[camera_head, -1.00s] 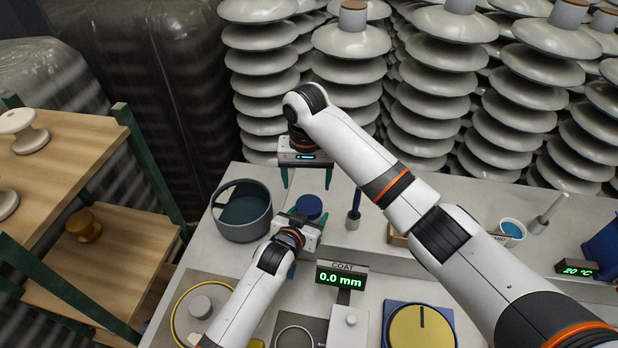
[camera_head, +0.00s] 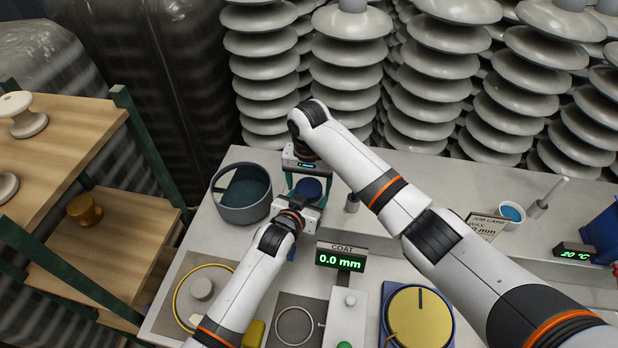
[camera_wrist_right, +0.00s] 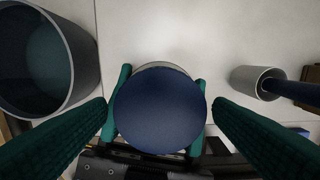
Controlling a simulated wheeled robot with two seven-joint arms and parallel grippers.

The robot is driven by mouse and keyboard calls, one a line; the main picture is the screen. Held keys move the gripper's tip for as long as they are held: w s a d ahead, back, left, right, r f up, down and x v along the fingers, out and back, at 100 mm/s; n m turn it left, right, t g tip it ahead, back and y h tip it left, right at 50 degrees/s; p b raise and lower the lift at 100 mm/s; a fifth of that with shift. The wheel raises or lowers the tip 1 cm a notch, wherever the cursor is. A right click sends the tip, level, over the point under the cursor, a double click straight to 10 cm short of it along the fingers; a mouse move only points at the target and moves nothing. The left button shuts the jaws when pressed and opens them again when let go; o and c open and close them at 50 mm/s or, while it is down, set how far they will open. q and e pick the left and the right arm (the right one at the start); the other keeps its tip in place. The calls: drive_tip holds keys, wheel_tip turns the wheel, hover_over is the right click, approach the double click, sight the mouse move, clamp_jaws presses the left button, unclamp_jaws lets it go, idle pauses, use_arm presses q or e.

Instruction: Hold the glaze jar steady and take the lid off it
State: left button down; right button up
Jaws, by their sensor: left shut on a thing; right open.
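The glaze jar with its blue lid (camera_head: 309,187) stands on the grey bench, and the lid covers nearly all of the jar from above. In the right wrist view the round lid (camera_wrist_right: 160,110) fills the middle, with a pale rim of the jar (camera_wrist_right: 160,67) behind it. My left gripper (camera_head: 301,201) is shut on the jar, its green fingers on both sides of it. My right gripper (camera_head: 307,187) is open above the jar. In its wrist view the two green fingers (camera_wrist_right: 160,112) are spread to the left and right of the lid, apart from it.
A grey pot (camera_head: 242,196) stands close to the left of the jar. A small grey holder (camera_head: 352,203) with a blue-handled tool stands to the right. The coat display (camera_head: 341,258) is in front. Tall insulator stacks (camera_head: 347,75) rise behind the bench.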

drive_tip(key=c, duration=1)
drive_tip(key=n, duration=0.6)
drive_tip(key=shift+n, duration=0.4)
drive_tip(key=o, duration=1.1)
drive_tip(key=shift+r, duration=0.1)
